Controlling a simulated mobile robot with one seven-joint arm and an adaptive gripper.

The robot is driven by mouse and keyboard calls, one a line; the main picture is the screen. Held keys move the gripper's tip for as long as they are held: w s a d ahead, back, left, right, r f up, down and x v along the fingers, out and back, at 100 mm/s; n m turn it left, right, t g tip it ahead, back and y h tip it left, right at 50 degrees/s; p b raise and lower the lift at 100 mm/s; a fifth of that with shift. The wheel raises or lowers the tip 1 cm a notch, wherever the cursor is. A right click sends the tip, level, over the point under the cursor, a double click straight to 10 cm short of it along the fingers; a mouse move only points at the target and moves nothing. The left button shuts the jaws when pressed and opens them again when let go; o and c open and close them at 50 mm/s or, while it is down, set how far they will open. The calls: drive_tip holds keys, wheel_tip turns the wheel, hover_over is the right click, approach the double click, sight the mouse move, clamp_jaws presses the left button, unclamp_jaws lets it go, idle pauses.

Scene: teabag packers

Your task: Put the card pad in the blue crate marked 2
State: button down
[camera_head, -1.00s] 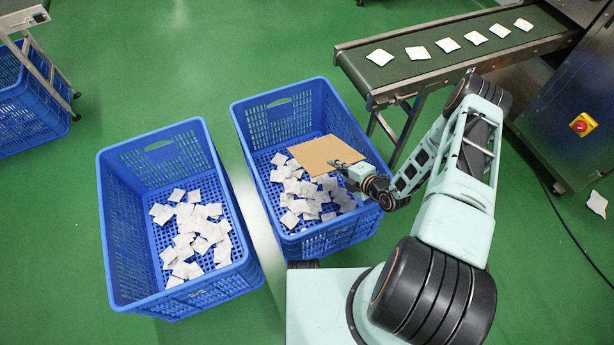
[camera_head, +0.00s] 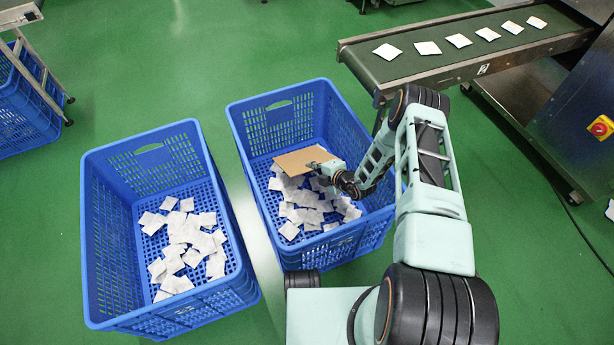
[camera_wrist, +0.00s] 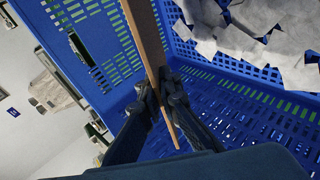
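The card pad (camera_head: 303,160) is a flat brown sheet held at its edge in my gripper (camera_head: 322,168). In the wrist view the card pad (camera_wrist: 148,45) shows edge-on between the two fingers of my gripper (camera_wrist: 164,100), which are shut on it. The pad is over the right blue crate (camera_head: 278,262), above the white teabags in it. A second blue crate (camera_head: 90,250) stands to its left, also with white teabags in the bottom. No number shows on either crate, so I cannot tell which is marked 2.
A conveyor (camera_head: 385,68) with several white teabags on its belt runs across the upper right. A steel machine (camera_head: 570,120) stands at the right. Another blue crate (camera_head: 25,115) sits under a stand at the far left. Green floor is free behind the crates.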

sight(304, 160)
drive_tip(key=f, duration=0.1)
drive_tip(key=w+a+f, duration=0.1)
drive_tip(key=w+f+b, duration=0.1)
drive_tip(key=shift+a, duration=0.35)
drive_tip(key=shift+w+a+f+b, duration=0.1)
drive_tip(key=shift+f+b, duration=0.45)
drive_tip(key=shift+f, duration=1)
drive_tip(key=shift+f, duration=0.15)
drive_tip(key=c, duration=2.2)
unclamp_jaws()
drive_tip(key=shift+o, duration=0.2)
